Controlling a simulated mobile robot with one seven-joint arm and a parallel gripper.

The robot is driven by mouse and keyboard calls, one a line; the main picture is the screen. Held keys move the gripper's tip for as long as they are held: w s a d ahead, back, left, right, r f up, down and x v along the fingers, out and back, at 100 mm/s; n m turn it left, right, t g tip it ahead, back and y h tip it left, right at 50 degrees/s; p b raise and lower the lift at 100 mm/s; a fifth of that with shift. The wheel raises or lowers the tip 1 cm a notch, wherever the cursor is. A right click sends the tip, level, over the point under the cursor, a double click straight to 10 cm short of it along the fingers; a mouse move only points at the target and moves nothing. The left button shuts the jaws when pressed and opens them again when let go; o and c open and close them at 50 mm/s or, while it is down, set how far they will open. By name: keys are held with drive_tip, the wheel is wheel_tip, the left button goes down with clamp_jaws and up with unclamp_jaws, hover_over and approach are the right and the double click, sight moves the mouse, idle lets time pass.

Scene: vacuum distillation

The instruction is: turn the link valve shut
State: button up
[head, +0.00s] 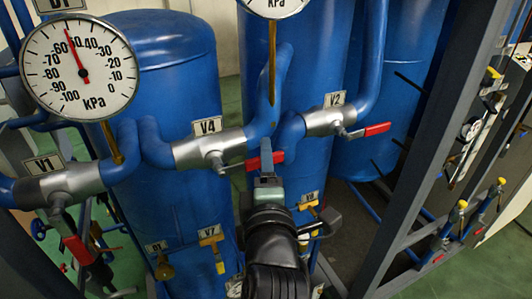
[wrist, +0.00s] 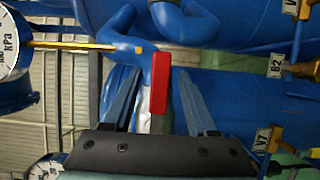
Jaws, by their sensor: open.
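The valve tagged V4 (head: 208,152) is a silver body on the blue pipe between two tanks. No tag reads "link". Its lever has a red grip (head: 265,161) and points right, roughly along the pipe. My gripper (head: 267,176) is at that red grip, reaching up from below. In the wrist view the red grip (wrist: 160,85) stands between the two spread fingers of my gripper (wrist: 155,78), with a gap on each side. The fingers are open. The fingertips are partly hidden in the head view.
Valve V2 (head: 325,121) with a red lever (head: 376,130) is to the right. Valve V1 (head: 65,185) with a red lever (head: 77,250) is at the left. A gauge (head: 80,66) reads between -60 and -50 kPa. Small yellow valve V7 (head: 211,240) is below. A grey frame post (head: 440,150) stands right.

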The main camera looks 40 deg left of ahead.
drive_tip(key=shift+w+a, duration=0.25)
drive_tip(key=shift+a, duration=0.05)
clamp_jaws()
idle(1.4)
